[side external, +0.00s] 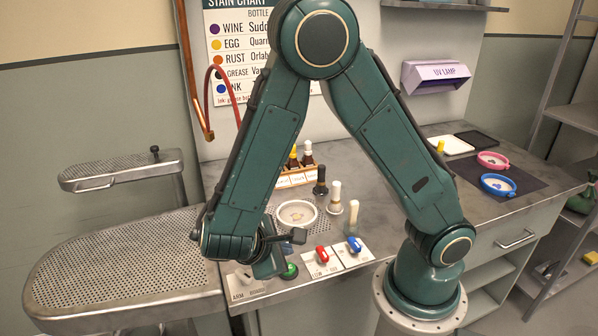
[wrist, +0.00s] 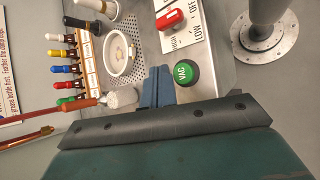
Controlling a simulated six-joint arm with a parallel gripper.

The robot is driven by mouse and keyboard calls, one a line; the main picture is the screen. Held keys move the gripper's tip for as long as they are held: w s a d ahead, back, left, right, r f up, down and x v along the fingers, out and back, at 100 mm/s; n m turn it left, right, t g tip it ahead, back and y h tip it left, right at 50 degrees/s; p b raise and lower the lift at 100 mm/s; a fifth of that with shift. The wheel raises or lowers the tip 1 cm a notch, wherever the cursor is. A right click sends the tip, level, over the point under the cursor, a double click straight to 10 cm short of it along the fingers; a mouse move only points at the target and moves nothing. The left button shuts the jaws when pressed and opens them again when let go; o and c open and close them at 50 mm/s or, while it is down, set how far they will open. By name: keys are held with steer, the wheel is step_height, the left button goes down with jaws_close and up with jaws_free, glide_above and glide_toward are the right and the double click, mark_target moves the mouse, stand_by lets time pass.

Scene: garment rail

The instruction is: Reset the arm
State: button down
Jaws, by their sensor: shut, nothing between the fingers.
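My gripper (side external: 270,266) hangs low at the front edge of the bench, at the end of my bent green arm. Its fingers are shut and empty; in the wrist view they show as a blue-grey pair (wrist: 157,88). The green VAC button (side external: 290,270) is just right of the gripper in the side view, and it also shows close beside the fingers in the wrist view (wrist: 186,73). Whether they touch is not clear. A panel marked ARM (side external: 240,294) with a pale knob (side external: 243,275) lies left of the gripper, partly hidden by it.
Red (side external: 322,254) and blue (side external: 354,243) switches sit right of the button. A perforated pressing board (side external: 110,265) is at left. Pink (side external: 493,159) and blue (side external: 498,184) hoops lie at right.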

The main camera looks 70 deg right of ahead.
steer(key=shift+r, duration=1.2)
steer(key=shift+r, duration=0.1)
steer(key=s+d+r+m+t+y, duration=0.1)
steer(key=s+r+m+t+y, duration=0.2)
steer(key=r, duration=0.5)
steer(key=s+d+r+m+t+y, duration=0.2)
steer(key=s+r+m+t+y, duration=0.2)
steer(key=r, duration=0.5)
steer(key=shift+s+r+y, duration=0.3)
steer(key=shift+s+y, duration=0.7)
